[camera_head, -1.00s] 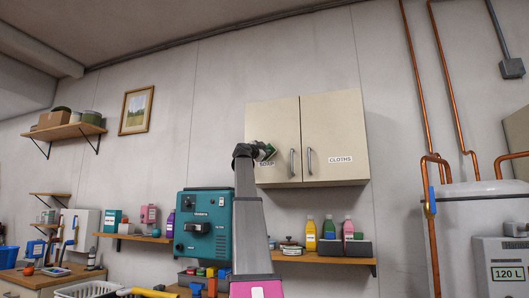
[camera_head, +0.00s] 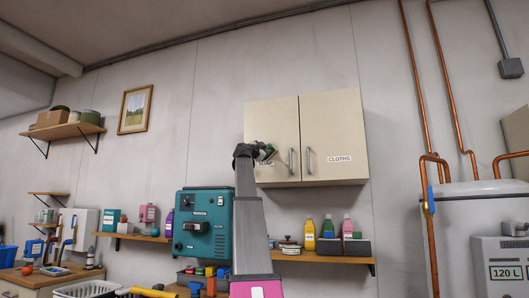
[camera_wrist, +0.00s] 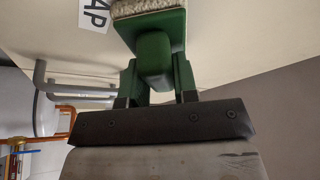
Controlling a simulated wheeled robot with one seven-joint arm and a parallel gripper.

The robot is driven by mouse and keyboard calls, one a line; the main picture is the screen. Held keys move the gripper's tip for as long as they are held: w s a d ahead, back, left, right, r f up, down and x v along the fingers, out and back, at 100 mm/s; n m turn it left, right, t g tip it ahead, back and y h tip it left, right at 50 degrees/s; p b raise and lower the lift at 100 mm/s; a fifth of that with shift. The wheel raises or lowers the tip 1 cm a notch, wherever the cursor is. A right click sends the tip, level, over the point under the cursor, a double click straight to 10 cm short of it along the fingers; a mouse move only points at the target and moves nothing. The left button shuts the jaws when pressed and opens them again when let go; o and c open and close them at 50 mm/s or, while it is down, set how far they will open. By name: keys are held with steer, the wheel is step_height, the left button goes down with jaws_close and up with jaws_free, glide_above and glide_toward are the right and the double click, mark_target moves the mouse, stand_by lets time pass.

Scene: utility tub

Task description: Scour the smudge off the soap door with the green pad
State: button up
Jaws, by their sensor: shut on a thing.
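The soap door (camera_head: 273,118) is the cream left door of the wall cabinet, with a SOAP label and a grey bar handle. It also fills the upper part of the wrist view (camera_wrist: 222,30). My gripper (camera_wrist: 156,78) is shut on the grip of the green pad (camera_wrist: 158,28), which has a pale, rough scouring face. In the head view my gripper (camera_head: 259,152) holds the pad at the door's lower part, beside the label. The pad's face is at or very near the door; I cannot tell whether they touch. No smudge shows; the pad and gripper hide part of the door.
The cloths door (camera_head: 335,125) is shut, to the right. Below the cabinet, a shelf (camera_head: 325,258) holds bottles and small containers. A teal box (camera_head: 204,222) stands left of my arm. Copper pipes (camera_head: 450,90) and a white tank (camera_head: 472,205) are at the right.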

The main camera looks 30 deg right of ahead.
mark_target(273, 149)
steer(key=shift+s+d, duration=0.65)
steer(key=shift+s, duration=0.15)
steer(key=shift+s+d, duration=0.6)
steer(key=shift+s, duration=0.2)
steer(key=shift+w+d, duration=0.1)
steer(key=shift+w+a, duration=0.65)
steer(key=shift+w, duration=0.2)
steer(key=shift+w+a, duration=0.6)
steer(key=shift+w, duration=0.25)
steer(key=shift+s+a, duration=2)
steer(key=shift+a, duration=0.25)
steer(key=shift+s+a, duration=1)
steer(key=shift+a, duration=0.15)
